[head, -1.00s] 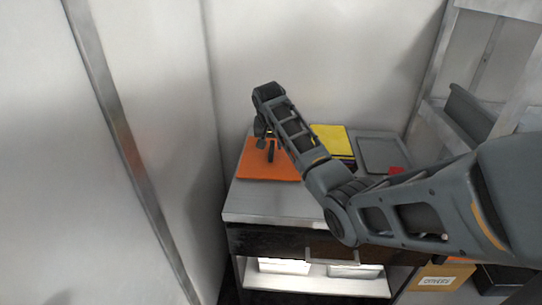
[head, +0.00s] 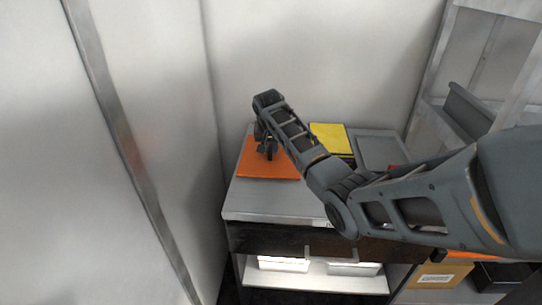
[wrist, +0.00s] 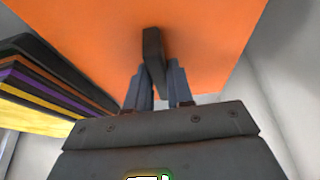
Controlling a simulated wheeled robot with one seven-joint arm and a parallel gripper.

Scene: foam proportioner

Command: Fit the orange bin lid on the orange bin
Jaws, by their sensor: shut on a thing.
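The orange bin lid (head: 255,170) is a flat orange plate at the left of the grey table in the head view. It also fills most of the upper wrist view (wrist: 90,35), with a dark upright handle (wrist: 152,48) at its middle. My gripper (head: 267,150) is over the lid, and in the wrist view its fingers (wrist: 158,85) are shut on the handle. I cannot tell whether the lid touches the table. A strip of orange (head: 472,254) shows below my arm at the right; it may be the orange bin, mostly hidden.
A stack with a yellow top (head: 328,137) stands right of the lid; the wrist view shows its yellow, purple and dark layers (wrist: 50,85). A grey tray (head: 380,148) is farther right. Walls rise behind and left. The front of the tabletop (head: 270,200) is clear.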

